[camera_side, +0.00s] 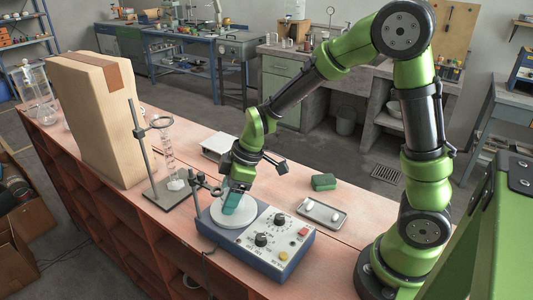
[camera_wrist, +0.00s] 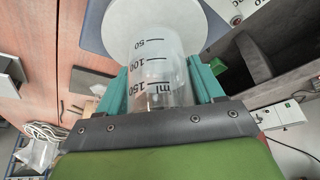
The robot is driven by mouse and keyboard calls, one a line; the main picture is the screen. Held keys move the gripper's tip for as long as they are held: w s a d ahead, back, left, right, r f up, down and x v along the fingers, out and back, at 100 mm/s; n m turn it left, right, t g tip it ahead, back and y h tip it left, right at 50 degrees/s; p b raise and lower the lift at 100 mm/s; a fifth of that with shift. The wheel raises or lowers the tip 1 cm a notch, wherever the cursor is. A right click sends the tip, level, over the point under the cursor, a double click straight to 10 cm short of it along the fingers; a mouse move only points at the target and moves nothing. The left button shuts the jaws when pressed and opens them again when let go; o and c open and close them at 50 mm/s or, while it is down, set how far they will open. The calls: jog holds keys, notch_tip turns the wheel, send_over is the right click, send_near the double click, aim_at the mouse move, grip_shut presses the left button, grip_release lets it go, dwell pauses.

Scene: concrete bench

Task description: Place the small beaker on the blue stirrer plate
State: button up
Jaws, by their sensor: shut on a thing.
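The stirrer plate has a blue body (camera_side: 262,262) with knobs on its sloping front and a round white top (camera_side: 222,219). My gripper (camera_side: 234,203), with teal fingers, is low over that white top in the side view. In the wrist view my gripper (camera_wrist: 158,88) is shut on the clear small beaker (camera_wrist: 157,62), which has black volume marks. The white round top (camera_wrist: 125,20) lies beyond the beaker there. In the side view the fingers mostly hide the beaker, and I cannot tell whether its base touches the top.
A ring stand (camera_side: 146,165) with a glass cylinder (camera_side: 168,150) stands left of the stirrer. A clamp (camera_side: 205,183) is close to my gripper. A metal tray (camera_side: 321,214) with white pieces and a green block (camera_side: 323,182) lie right. A tall cardboard box (camera_side: 95,120) stands left.

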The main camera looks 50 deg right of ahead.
jog(key=o, duration=1.1)
jog(key=shift+f, duration=0.1)
jog(key=shift+o, duration=0.2)
jog(key=v, duration=1.1)
jog(key=s+d+r+m+t+h, duration=0.1)
jog(key=s+r+m+t, duration=0.3)
jog(key=s+m, duration=0.8)
jog(key=shift+s+r+m, duration=0.35)
jog(key=shift+r+m, duration=0.25)
jog(key=shift+r, duration=0.25)
